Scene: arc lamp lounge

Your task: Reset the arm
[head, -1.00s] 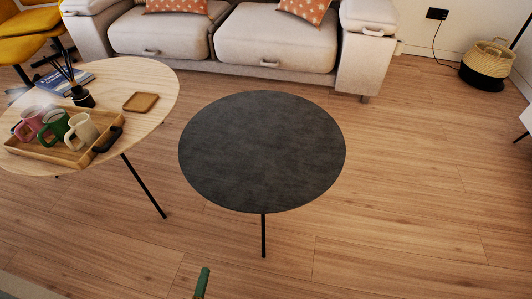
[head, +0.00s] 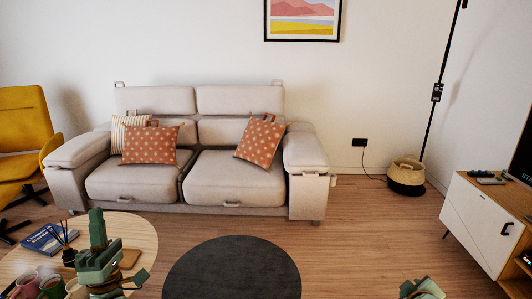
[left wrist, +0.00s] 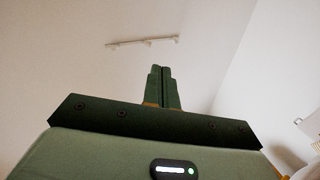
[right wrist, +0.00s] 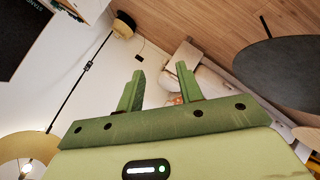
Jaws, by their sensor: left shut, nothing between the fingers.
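My left gripper (head: 97,214) stands upright in the head view, in front of the wooden table at the lower left. Its fingers (left wrist: 161,74) point up in the left wrist view and are together, with nothing between them. My right gripper shows only in part at the bottom edge of the head view, right of the black table. In the right wrist view, the right gripper (right wrist: 160,72) has its two fingers apart and empty.
The round wooden table (head: 138,231) holds a pink mug (head: 25,284), a green mug (head: 52,286) and a blue book (head: 48,238). The round black table (head: 232,270) is bare. A beige sofa (head: 222,182) stands behind; a white-fronted cabinet (head: 481,222) stands right.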

